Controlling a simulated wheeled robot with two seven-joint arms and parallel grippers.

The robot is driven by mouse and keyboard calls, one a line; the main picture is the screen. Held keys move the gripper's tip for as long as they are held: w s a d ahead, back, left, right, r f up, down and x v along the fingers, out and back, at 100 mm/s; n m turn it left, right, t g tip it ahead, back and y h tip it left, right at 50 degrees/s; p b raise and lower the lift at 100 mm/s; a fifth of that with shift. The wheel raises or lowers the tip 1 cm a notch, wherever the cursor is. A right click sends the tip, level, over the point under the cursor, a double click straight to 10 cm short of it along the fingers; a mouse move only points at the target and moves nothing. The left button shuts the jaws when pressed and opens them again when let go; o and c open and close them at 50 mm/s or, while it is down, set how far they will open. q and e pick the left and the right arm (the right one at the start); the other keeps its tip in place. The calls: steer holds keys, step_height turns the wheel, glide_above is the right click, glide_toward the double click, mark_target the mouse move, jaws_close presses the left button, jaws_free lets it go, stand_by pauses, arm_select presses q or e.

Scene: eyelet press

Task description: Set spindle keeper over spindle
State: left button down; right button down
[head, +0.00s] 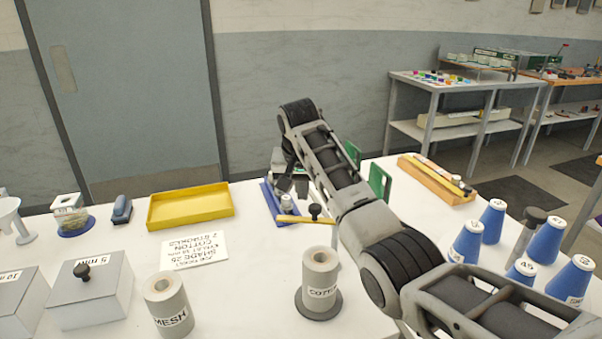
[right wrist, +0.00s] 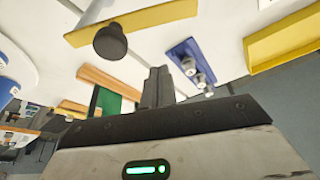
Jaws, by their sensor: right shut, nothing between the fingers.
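A yellow bar with a dark round knob (head: 315,212), which looks like the spindle keeper, extends behind and above the COTTON roll (head: 321,270). The keeper's yellow bar also shows in the right wrist view (right wrist: 155,21). The roll stands upright on a dark round base (head: 318,313); any spindle inside it is hidden. My right gripper (head: 290,188) is over the blue tray, behind the keeper and apart from it. Its fingers (right wrist: 158,84) are shut together and empty in the right wrist view. My left gripper is not in view.
A blue tray (head: 268,204) holds small metal pieces. A yellow tray (head: 190,206), written card (head: 195,249), MESH roll (head: 168,306) and grey box (head: 90,287) stand left. Several blue cones (head: 467,241) stand right; a wooden tray (head: 437,181) lies behind. White table between card and COTTON roll is clear.

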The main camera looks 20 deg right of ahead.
arm_select(q)
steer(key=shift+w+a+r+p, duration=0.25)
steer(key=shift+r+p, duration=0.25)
steer(key=shift+p, duration=0.3)
arm_select(e)
steer(key=s+f, duration=0.1)
steer(key=s+a, duration=0.1)
steer(key=s, duration=0.1)
steer(key=shift+a+f, duration=0.15)
steer(key=shift+f, duration=0.25)
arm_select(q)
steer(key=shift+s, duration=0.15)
